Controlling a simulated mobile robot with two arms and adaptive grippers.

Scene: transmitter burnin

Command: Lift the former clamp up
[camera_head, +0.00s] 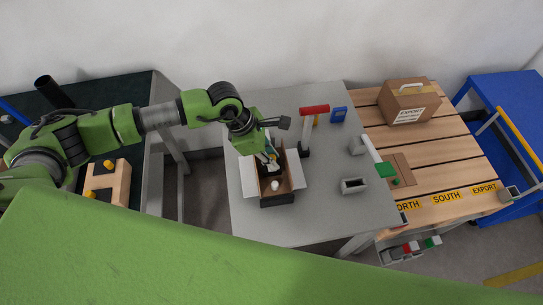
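An open brown carton with pale flaps (249,177) stands in a dark holder (278,200) on the grey table. A white round-topped part (275,186) shows inside it. My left gripper (270,163) points down into the carton from above; its fingertips are small and partly hidden, so I cannot tell whether they are open or hold anything. My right gripper is not in view.
The grey table (300,232) also bears a blue item (339,114) and a grey open-topped block (354,186). A wooden table (455,166) at right carries a closed EXPORT carton (408,101). A wooden block (122,184) is at left. The table's front area is clear.

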